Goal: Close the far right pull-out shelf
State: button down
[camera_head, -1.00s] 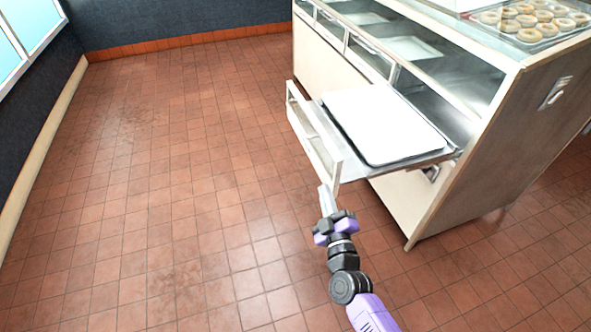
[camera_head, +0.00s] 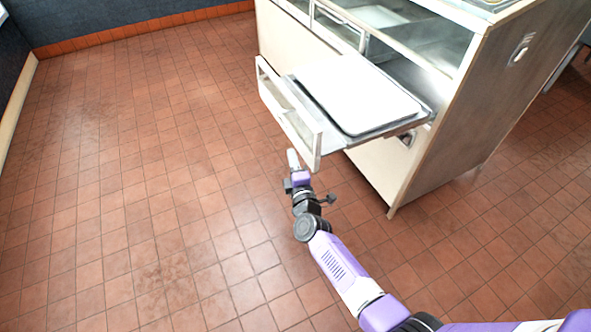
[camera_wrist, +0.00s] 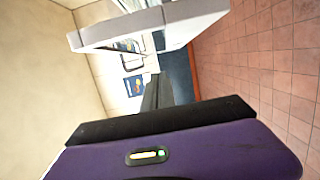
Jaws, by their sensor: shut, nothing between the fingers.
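The pull-out shelf (camera_head: 427,115) stands out from the near end of the display cabinet, with a white tray (camera_head: 358,97) on it. Its front is a pale frame with a glass pane (camera_head: 290,115). My gripper (camera_head: 292,158) is shut and empty, in front of the near lower part of that frame in the head view; I cannot tell whether it touches. In the wrist view, the gripper's dark fingers (camera_wrist: 158,92) point ahead, and a pale bar (camera_wrist: 150,27) crosses the upper part.
The cabinet (camera_head: 440,155) has other glass-fronted shelves (camera_head: 337,24) farther along, which look flush. Open tiled floor (camera_head: 150,180) lies to the left and in front. A dark wall (camera_head: 120,20) is at the back.

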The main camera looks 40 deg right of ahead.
aim_at(302, 145)
jog(key=d+b, duration=0.1)
jog(key=d, duration=0.1)
jog(key=w+d+b, duration=0.1)
jog(key=d, duration=0.1)
jog(key=w+d+b, duration=0.1)
jog(key=shift+w+d, duration=0.1)
jog(key=shift+d, duration=0.3)
jog(key=shift+d, duration=0.1)
